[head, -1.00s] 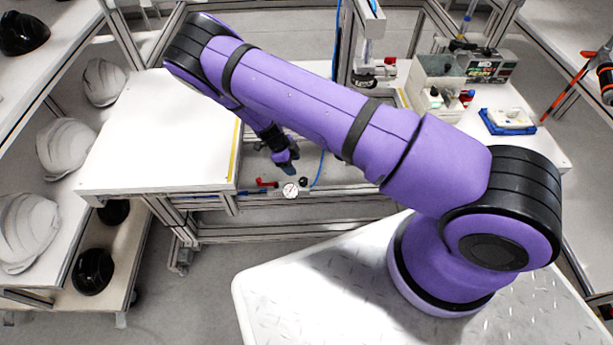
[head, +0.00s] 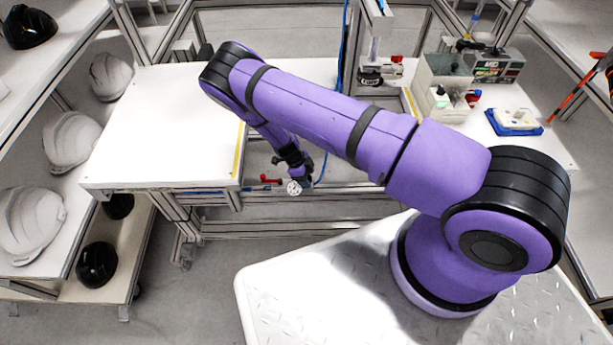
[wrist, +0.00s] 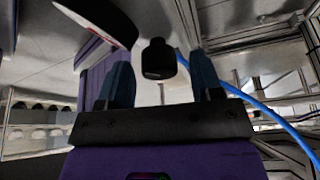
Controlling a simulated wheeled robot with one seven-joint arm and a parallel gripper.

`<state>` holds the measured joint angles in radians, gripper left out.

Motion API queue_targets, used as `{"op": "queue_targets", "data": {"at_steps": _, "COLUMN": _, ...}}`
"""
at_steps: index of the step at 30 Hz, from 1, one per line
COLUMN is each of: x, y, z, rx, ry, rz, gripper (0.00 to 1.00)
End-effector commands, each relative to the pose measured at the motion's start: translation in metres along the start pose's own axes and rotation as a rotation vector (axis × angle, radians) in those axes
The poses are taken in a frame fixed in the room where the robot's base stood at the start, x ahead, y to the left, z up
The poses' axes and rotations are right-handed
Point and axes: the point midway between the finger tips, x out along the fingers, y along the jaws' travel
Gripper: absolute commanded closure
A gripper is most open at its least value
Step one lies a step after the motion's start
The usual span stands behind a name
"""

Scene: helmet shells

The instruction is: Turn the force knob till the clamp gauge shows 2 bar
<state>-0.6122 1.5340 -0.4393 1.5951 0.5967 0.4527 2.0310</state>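The clamp gauge (head: 293,188) is a small round white dial at the front edge of the bench frame in the head view. Its reading is too small to make out. My gripper (head: 305,182) is right beside it and hides the force knob in that view. In the wrist view the black force knob (wrist: 158,59) stands between the two dark blue fingers of my gripper (wrist: 163,82), with gaps on both sides. The fingers are open. A large dark rounded part with a pale rim (wrist: 103,20), probably the gauge, fills the upper left there.
A red lever (head: 270,180) sits just left of the gauge. A blue hose (wrist: 262,108) runs close by on the right in the wrist view. The white tabletop (head: 160,130) lies left; a grey bin (head: 440,75) and blue tray (head: 514,128) stand on the right.

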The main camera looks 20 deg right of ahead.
Motion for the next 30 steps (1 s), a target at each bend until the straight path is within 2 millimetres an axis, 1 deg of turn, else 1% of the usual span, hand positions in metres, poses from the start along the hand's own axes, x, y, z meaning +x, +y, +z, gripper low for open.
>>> {"op": "queue_targets", "data": {"at_steps": 1, "x": -0.0001, "y": -0.0001, "z": 0.0, "rx": 0.0, "ry": 0.0, "rz": 0.0, "gripper": 0.51}}
{"op": "queue_targets", "data": {"at_steps": 2, "x": -0.0002, "y": 0.0, "z": 0.0, "rx": 0.0, "ry": 0.0, "rz": 0.0, "gripper": 0.58}}
{"op": "queue_targets", "data": {"at_steps": 3, "x": -0.0002, "y": -0.0001, "z": 0.0, "rx": 0.0, "ry": 0.0, "rz": 0.0, "gripper": 0.67}}
{"op": "queue_targets", "data": {"at_steps": 6, "x": -0.0003, "y": -0.0001, "z": 0.0, "rx": 0.0, "ry": 0.0, "rz": 0.0, "gripper": 0.88}}
{"op": "queue_targets", "data": {"at_steps": 14, "x": -0.0004, "y": 0.0, "z": 0.0001, "rx": -0.015, "ry": 0.0, "rz": -0.007, "gripper": 0.88}}
{"op": "queue_targets", "data": {"at_steps": 19, "x": -0.0005, "y": 0.0002, "z": 0.0003, "rx": -0.071, "ry": -0.001, "rz": -0.03, "gripper": 0.88}}
{"op": "queue_targets", "data": {"at_steps": 23, "x": -0.0005, "y": 0.0009, "z": 0.0002, "rx": -0.148, "ry": 0.0, "rz": -0.062, "gripper": 0.88}}
{"op": "queue_targets", "data": {"at_steps": 30, "x": -0.0006, "y": 0.0015, "z": -0.0002, "rx": -0.345, "ry": 0.0, "rz": -0.144, "gripper": 0.88}}
